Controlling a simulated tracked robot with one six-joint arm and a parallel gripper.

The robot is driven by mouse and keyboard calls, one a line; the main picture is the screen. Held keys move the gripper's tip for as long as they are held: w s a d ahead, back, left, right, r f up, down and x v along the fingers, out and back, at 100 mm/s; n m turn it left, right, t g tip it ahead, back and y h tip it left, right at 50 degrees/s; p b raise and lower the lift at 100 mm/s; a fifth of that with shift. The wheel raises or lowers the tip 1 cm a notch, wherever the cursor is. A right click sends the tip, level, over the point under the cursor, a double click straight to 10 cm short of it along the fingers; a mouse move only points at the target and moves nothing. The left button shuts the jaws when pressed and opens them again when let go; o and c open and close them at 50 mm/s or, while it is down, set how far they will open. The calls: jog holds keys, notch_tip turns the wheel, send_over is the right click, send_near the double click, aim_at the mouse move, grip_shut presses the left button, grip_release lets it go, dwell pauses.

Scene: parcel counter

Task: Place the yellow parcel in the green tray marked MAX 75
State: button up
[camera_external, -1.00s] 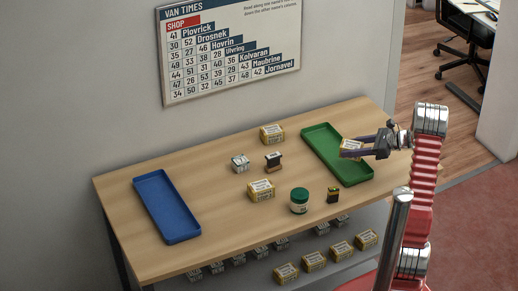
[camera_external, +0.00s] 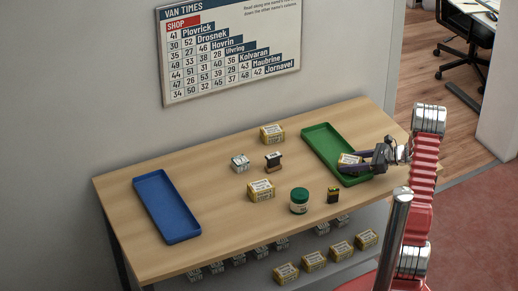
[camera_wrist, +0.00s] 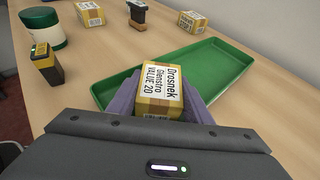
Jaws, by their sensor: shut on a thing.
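My gripper (camera_external: 369,159) is shut on a yellow parcel (camera_wrist: 158,90), which shows a white label reading "Drosnek Glenstro VALUE 20" in the wrist view. In the external view the parcel (camera_external: 348,158) is at the near part of the green tray (camera_external: 318,139), inside its outline. I cannot tell whether it touches the tray floor. In the wrist view the green tray (camera_wrist: 205,65) lies beneath and beyond the parcel, and its floor is otherwise empty. No MAX 75 marking can be read on the tray.
A green-lidded jar (camera_external: 299,201) and a small black-and-yellow item (camera_external: 333,195) stand left of the tray. Other yellow parcels (camera_external: 261,190) (camera_external: 272,133), a white box (camera_external: 240,162) and a dark item (camera_external: 273,161) stand mid-table. A blue tray (camera_external: 167,206) lies at the left.

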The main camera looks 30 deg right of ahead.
jog(key=o, duration=1.2)
jog(key=shift+c, duration=0.2)
jog(key=v, duration=1.2)
jog(key=shift+f, duration=0.1)
